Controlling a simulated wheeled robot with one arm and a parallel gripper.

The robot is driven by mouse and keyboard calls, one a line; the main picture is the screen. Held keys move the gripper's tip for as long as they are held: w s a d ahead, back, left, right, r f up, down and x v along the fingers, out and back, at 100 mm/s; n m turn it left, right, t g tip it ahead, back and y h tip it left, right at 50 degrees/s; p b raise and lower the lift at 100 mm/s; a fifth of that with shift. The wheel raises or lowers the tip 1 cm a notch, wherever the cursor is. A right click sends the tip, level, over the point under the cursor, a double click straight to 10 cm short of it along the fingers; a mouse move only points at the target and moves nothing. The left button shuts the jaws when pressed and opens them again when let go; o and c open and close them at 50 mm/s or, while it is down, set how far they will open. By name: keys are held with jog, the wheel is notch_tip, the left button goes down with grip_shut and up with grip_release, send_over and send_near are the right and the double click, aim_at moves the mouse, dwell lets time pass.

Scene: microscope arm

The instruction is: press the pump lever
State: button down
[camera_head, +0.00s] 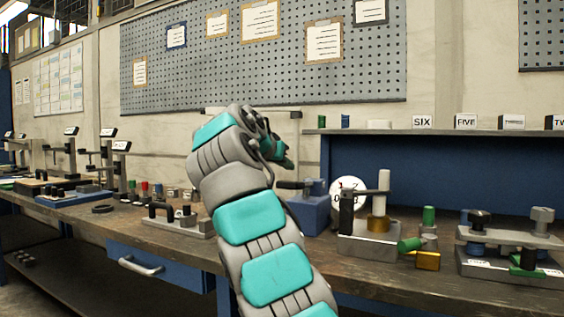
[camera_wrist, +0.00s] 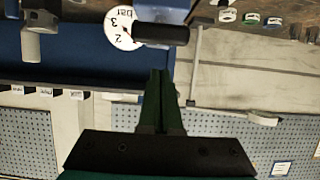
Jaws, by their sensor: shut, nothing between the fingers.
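The pump is a blue block (camera_head: 312,213) on the bench, right of my arm in the head view, with a round white gauge (camera_head: 347,192) beside it. Its dark lever (camera_head: 292,185) sticks out to the left near the top. In the wrist view, which is upside down, the dark lever (camera_wrist: 160,34) lies across the top, beside the gauge (camera_wrist: 122,28) marked "bar". My gripper (camera_wrist: 160,75) is shut and empty, its green fingertips apart from the lever in that picture. In the head view my gripper (camera_head: 280,155) is above the lever, partly hidden by my wrist.
A grey fixture with an upright post (camera_head: 383,190) stands right of the pump, by a green cylinder (camera_head: 411,244). A black-handled block (camera_head: 178,218) stands to the left. A shelf (camera_head: 450,131) with labelled blocks runs behind. The bench's front edge (camera_head: 170,249) is mostly clear.

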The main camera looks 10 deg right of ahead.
aim_at(284, 188)
jog(key=shift+s+f+b, duration=0.15)
jog(key=shift+f+b, duration=0.4)
jog(key=shift+f, duration=0.55)
jog(key=shift+f, duration=0.1)
jog(key=shift+f+b, duration=0.45)
jog(key=shift+b, duration=0.45)
jog(key=f+b, duration=0.1)
jog(key=b, duration=0.1)
jog(key=f+t+b, duration=0.1)
jog(key=b, duration=0.2)
jog(key=shift+s+a+f+h, duration=0.2)
jog(key=shift+f+h, duration=0.15)
jog(key=shift+h, duration=0.05)
jog(key=b, duration=0.2)
jog(key=f+t+b, duration=0.1)
jog(key=b, duration=0.1)
jog(key=shift+s+a+f+h+b, duration=0.15)
jog(key=shift+f+h+b, duration=0.1)
jog(key=shift+h+b, duration=0.15)
jog(key=shift+r, duration=0.1)
